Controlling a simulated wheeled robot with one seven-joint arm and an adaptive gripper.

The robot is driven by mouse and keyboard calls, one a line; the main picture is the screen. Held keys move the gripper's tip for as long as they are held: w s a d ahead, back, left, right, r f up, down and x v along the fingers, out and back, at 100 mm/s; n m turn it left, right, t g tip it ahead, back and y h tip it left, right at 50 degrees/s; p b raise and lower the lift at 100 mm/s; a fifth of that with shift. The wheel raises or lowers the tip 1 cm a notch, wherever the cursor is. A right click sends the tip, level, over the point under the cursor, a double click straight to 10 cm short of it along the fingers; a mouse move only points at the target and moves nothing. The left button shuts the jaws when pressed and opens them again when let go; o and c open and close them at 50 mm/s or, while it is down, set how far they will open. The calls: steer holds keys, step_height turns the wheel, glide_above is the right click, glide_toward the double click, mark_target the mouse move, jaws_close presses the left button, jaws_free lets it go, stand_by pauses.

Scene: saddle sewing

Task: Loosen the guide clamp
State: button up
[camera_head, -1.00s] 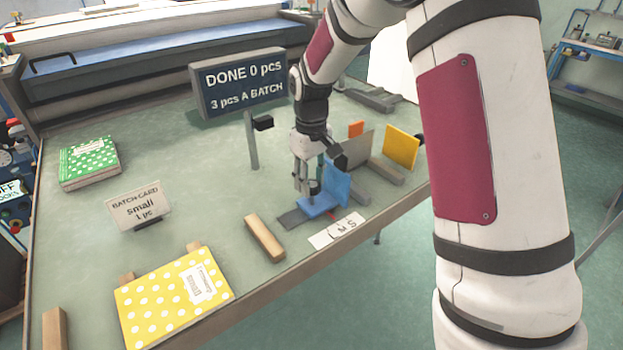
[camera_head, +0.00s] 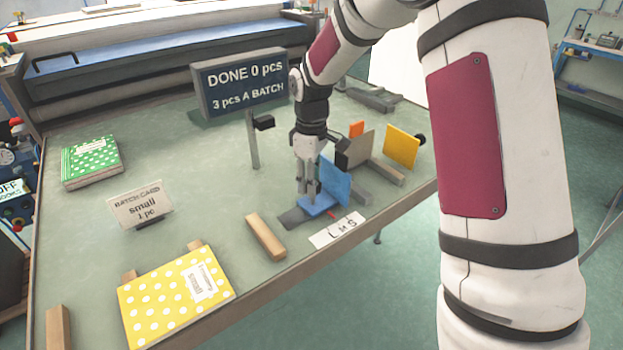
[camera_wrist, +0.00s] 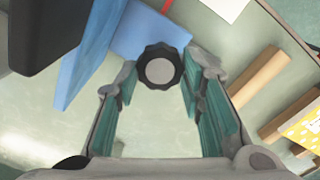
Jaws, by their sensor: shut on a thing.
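The blue guide (camera_head: 336,183) stands on the table with an upright plate and a flat foot (camera_head: 315,206). In the wrist view its blue plate (camera_wrist: 90,50) is at upper left and its foot (camera_wrist: 145,32) is at the top. The clamp knob (camera_wrist: 159,68), black and lobed with a grey centre, sits on the foot. My gripper (camera_head: 310,197) points down over the foot. In the wrist view my gripper (camera_wrist: 160,80) has a finger on either side of the knob and is shut on it. In the head view the fingers hide the knob.
A size card (camera_head: 338,230) marked L, M and S lies in front of the guide. Grey (camera_head: 358,150) and yellow (camera_head: 402,146) plates stand behind it to the right. A wooden block (camera_head: 265,237) and the display sign (camera_head: 241,82) are to the left.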

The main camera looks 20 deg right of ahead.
steer(key=o, duration=1.1)
steer(key=shift+o, duration=0.2)
step_height(320, 180, up, 12)
steer(key=shift+r, duration=0.1)
steer(key=s+r+m+t, duration=0.1)
steer(key=s+r+m, duration=0.1)
steer(key=s+r, duration=0.4)
steer(key=s+r+m+t, duration=0.2)
steer(key=s+r+m, duration=0.15)
steer(key=s, duration=0.45)
steer(key=s+f+m+t, duration=0.1)
steer(key=s+m, duration=0.3)
steer(key=s, duration=1.1)
steer(key=shift+t, duration=0.8)
